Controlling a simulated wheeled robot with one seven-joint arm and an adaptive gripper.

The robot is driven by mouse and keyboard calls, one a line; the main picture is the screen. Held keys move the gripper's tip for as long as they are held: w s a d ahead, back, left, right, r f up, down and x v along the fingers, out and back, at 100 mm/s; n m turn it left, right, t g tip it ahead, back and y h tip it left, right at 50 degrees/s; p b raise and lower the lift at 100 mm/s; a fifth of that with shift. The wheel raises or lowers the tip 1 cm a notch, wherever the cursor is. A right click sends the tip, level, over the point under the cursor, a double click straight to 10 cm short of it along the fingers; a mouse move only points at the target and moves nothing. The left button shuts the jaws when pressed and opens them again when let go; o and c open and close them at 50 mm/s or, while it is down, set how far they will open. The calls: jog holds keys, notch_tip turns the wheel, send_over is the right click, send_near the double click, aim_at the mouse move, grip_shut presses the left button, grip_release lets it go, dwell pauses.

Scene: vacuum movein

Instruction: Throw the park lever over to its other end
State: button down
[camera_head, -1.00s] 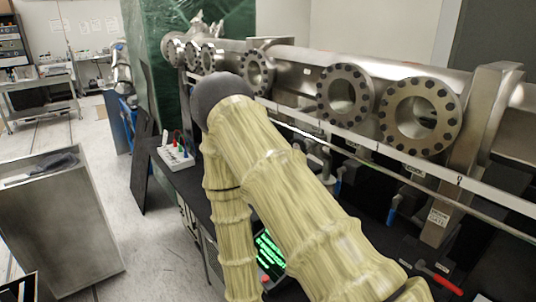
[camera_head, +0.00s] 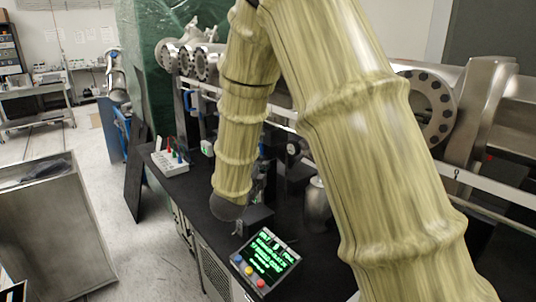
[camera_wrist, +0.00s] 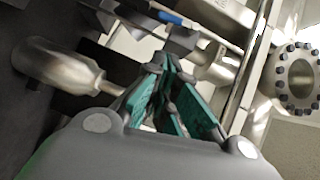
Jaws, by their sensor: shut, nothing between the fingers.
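My gripper (camera_wrist: 165,62) shows in the wrist view with its green-padded fingers shut and nothing held. A dark part with a blue tip (camera_wrist: 170,17) lies just beyond the fingertips; I cannot tell whether it is the park lever or whether the fingers touch it. In the head view my sleeved arm covers much of the bench, and I cannot make out the gripper there. A pale box with several small coloured levers (camera_head: 171,160) stands on the black bench at the left of my arm. None of these is clearly marked as the park lever.
A green-text display panel (camera_head: 265,258) with coloured buttons sits at the bench front. A rounded metal vessel (camera_head: 317,205) stands behind; a bottle-shaped metal part (camera_wrist: 62,68) shows in the wrist view. A flanged steel beam pipe (camera_head: 436,100) runs along the back.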

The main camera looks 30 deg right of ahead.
aim_at(262, 152)
jog(key=w+a+r+p+x, duration=0.1)
jog(key=p+x, duration=0.5)
jog(key=x, duration=0.7)
jog(key=shift+w+a+f+p, duration=0.2)
jog(key=shift+w+f+p, duration=0.15)
jog(key=shift+w, duration=0.2)
jog(key=shift+f+b, duration=0.1)
jog(key=shift+b, duration=0.2)
jog(key=w+m+b, duration=0.1)
jog(key=b, duration=0.4)
jog(key=shift+w+f+t+h, duration=0.1)
jog(key=shift+f+t+h, duration=0.2)
jog(key=shift+f, duration=0.1)
jog(key=shift+w+m+b, duration=0.1)
jog(key=shift+m+b, duration=0.3)
jog(key=shift+b, duration=0.35)
jog(key=b, duration=0.2)
jog(key=m+h+b, duration=0.1)
jog(key=b, duration=0.2)
jog(key=shift+w+a+t+b, duration=0.1)
jog(key=shift+w+t+b, duration=0.2)
jog(key=shift+t, duration=0.1)
